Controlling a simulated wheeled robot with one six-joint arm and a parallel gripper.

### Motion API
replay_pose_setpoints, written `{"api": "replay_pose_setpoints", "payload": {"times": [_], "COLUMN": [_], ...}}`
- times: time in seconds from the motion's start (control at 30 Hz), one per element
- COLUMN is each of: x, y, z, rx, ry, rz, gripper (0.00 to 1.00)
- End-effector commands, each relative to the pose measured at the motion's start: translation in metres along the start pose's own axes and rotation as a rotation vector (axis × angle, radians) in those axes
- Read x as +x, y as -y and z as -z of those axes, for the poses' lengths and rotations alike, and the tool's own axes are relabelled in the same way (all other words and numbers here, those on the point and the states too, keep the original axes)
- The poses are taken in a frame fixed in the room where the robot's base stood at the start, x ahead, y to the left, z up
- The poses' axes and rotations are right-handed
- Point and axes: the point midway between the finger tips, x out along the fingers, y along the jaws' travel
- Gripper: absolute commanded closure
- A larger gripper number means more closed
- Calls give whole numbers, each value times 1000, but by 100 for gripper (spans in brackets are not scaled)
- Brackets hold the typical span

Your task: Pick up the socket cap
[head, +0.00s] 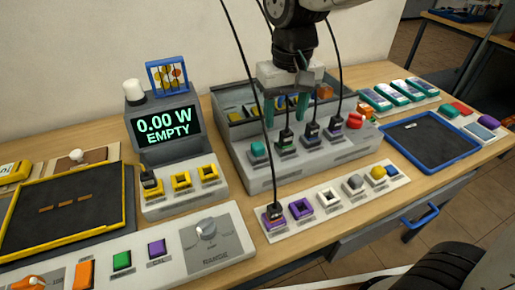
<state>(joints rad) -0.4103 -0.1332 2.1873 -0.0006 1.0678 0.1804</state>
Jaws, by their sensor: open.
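My gripper (286,108) points down with its two green fingers apart. It is over the grey console (262,180), in front of the bin with small parts. No object shows clearly between the fingers, though cables and console plugs overlap them in the picture. The socket strip (323,207) lies in front of the console, with purple and white square sockets. My gripper is apart from all of these.
Black cables hang down to plugs on the console and to a purple socket (275,215). A display box (165,128) reading "0.00 W EMPTY" stands left. A blue-rimmed tray (473,152) is right, a yellow-rimmed tray (130,205) far left. Bare wood shows along the front edge.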

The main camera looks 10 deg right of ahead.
Motion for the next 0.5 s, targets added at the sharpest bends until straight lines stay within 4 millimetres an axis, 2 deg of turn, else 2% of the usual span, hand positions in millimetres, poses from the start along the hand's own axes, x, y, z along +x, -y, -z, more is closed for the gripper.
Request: {"api": "replay_pose_setpoints", "payload": {"times": [0.03, 0.2, 0.5], "x": [7, 21, 48], "y": [13, 39, 46], "z": [11, 30, 34], "rx": [-18, -45, -50], "ry": [9, 19, 23], "rz": [-1, -3, -3], "gripper": [47, 47, 47]}}
